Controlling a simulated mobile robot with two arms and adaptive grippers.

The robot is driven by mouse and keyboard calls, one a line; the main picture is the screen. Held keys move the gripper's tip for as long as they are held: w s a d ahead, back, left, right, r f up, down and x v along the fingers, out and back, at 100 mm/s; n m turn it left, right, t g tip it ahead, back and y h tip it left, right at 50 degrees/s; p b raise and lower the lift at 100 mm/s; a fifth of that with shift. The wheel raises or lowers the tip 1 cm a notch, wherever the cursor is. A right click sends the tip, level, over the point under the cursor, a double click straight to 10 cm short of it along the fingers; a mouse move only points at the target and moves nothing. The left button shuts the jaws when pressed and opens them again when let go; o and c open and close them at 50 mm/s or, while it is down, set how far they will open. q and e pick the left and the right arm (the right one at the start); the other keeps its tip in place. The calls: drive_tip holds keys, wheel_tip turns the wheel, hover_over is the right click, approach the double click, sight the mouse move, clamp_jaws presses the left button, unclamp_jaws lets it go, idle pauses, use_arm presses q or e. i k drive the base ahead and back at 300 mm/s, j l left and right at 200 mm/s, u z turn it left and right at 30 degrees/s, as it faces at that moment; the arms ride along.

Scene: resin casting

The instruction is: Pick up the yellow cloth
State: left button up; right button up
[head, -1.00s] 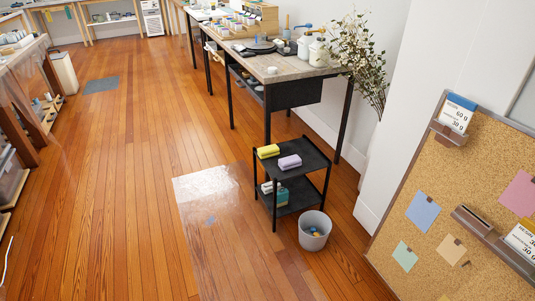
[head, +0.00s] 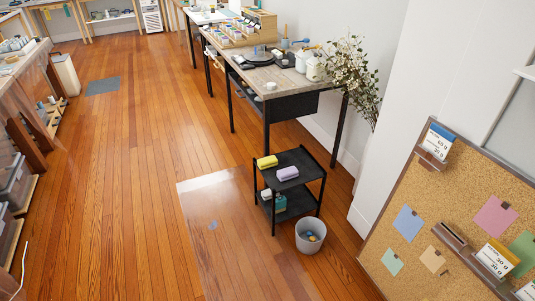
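The yellow cloth (head: 266,162) lies folded on the top shelf of a small black cart (head: 306,170), at the shelf's left side in the head view. A lilac cloth (head: 288,173) lies to its right on the same shelf, a little apart from it. Neither of my grippers shows in the head view.
A grey bin (head: 310,236) stands on the floor in front of the cart. A long workbench (head: 290,79) stands behind it, with a dried plant beside it. A corkboard (head: 415,235) is at the right. The wooden floor left of the cart is open, with a clear mat (head: 215,195).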

sight(268, 162)
drive_tip(key=i+l+u, duration=0.35)
drive_tip(key=i, duration=0.4)
drive_tip(key=i+l+u, duration=0.35)
drive_tip(key=i+l, duration=0.25)
drive_tip(key=i, duration=0.1)
